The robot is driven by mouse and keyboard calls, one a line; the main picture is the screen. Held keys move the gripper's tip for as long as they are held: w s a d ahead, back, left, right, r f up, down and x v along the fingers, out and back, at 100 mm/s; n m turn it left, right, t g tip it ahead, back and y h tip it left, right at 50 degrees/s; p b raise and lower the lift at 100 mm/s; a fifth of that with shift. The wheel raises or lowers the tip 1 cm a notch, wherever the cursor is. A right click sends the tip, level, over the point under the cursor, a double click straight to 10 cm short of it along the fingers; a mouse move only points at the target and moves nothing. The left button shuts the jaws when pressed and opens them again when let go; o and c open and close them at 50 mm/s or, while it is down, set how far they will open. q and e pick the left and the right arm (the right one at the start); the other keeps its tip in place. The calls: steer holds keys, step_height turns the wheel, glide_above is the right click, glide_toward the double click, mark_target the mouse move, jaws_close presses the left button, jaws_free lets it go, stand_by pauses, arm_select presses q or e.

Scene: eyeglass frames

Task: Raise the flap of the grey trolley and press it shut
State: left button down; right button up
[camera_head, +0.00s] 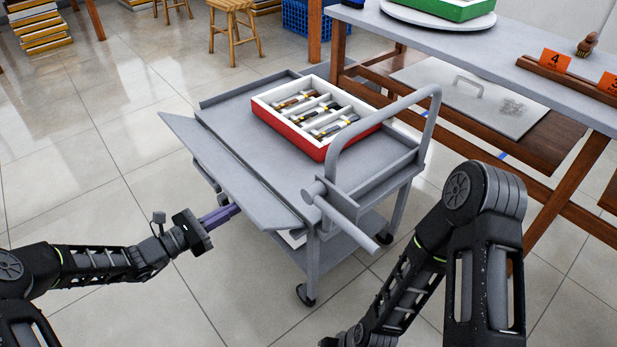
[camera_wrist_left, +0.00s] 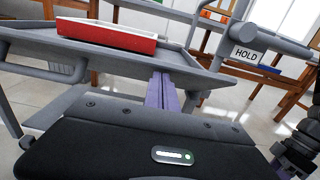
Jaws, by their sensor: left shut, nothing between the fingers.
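The grey trolley (camera_head: 240,123) stands in the middle of the head view. Its flap (camera_head: 222,170) is a long grey panel sticking out along the trolley's left side, not folded down against it; its exact tilt is hard to tell. My left gripper (camera_head: 234,210) is shut and empty, its purple fingers together at the flap's outer edge, apparently just below it. In the left wrist view the closed fingers (camera_wrist_left: 161,90) point at the trolley's side; whether they touch the flap (camera_wrist_left: 110,55) I cannot tell. My right arm comes in at the lower right; its fingers are out of frame.
A red-and-white tray (camera_head: 318,143) with eyeglass frames in compartments sits on the trolley top. The trolley's push handle (camera_head: 430,115) rises at its right. A HOLD sign (camera_wrist_left: 245,55) shows in the wrist view. A workbench (camera_head: 470,60) stands behind right.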

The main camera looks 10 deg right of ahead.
mark_target(237, 199)
arm_select(q)
steer(key=shift+d+r, duration=0.1)
steer(key=shift+r, duration=0.15)
steer(key=shift+w+d+r+p, duration=0.35)
steer(key=shift+d+r+p, duration=0.25)
steer(key=shift+r, duration=0.25)
steer(key=shift+w+d+r+p, duration=0.35)
steer(key=shift+d+r+p, duration=0.15)
steer(key=shift+r, duration=0.3)
steer(key=shift+w+d, duration=0.1)
steer(key=shift+w+d+r, duration=0.35)
steer(key=shift+w+d, duration=0.15)
steer(key=shift+d, duration=0.25)
steer(key=shift+w+d+r, duration=0.3)
steer(key=shift+w+d, duration=0.15)
steer(key=shift+d, duration=0.4)
steer(key=shift+b+x, duration=0.55)
steer(key=shift+x, duration=1.3)
